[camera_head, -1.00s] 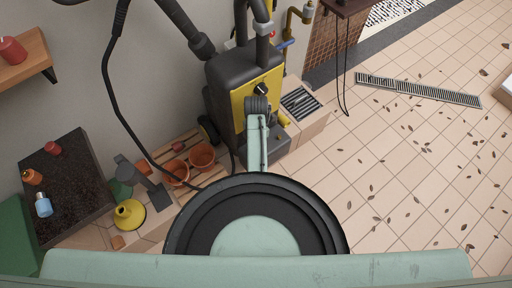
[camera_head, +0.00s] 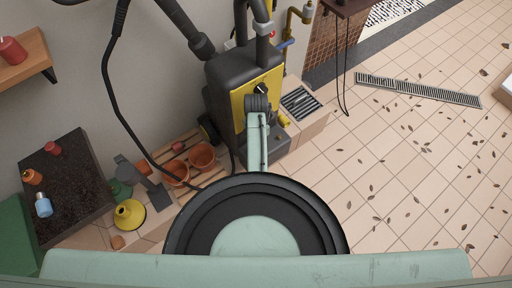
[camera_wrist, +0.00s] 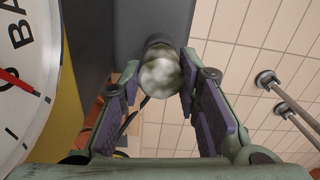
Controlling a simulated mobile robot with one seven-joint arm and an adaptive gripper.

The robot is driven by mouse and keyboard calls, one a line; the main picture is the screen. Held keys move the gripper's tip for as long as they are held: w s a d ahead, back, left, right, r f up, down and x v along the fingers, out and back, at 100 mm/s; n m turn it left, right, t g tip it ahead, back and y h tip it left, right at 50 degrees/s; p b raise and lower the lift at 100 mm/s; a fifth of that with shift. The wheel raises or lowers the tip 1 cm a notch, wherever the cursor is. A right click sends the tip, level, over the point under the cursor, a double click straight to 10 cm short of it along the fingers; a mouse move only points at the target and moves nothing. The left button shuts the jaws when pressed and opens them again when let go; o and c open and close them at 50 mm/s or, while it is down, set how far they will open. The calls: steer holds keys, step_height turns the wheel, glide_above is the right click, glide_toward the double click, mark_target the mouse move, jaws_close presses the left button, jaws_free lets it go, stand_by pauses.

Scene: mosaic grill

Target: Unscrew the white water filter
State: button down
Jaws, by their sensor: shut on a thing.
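The white water filter (camera_wrist: 161,80) shows in the wrist view as a pale, mottled round end on a dark collar, under a dark grey body. My gripper (camera_wrist: 158,88) has its purple-padded fingers on both sides of it and is shut on it. In the head view, my arm reaches to the front of the yellow and black machine (camera_head: 228,80). There the filter and my fingers are hidden behind my arm.
A white gauge (camera_wrist: 22,75) with a red needle is close on the left in the wrist view. A black hose (camera_head: 108,95) loops left of the machine. Terracotta pots (camera_head: 202,156) and a yellow funnel (camera_head: 130,215) stand nearby. Leaf-strewn tiles (camera_head: 420,160) lie open at right.

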steer(key=shift+r, duration=0.2)
stand_by(0.3)
steer(key=shift+r, duration=2.65)
steer(key=shift+s, duration=0.15)
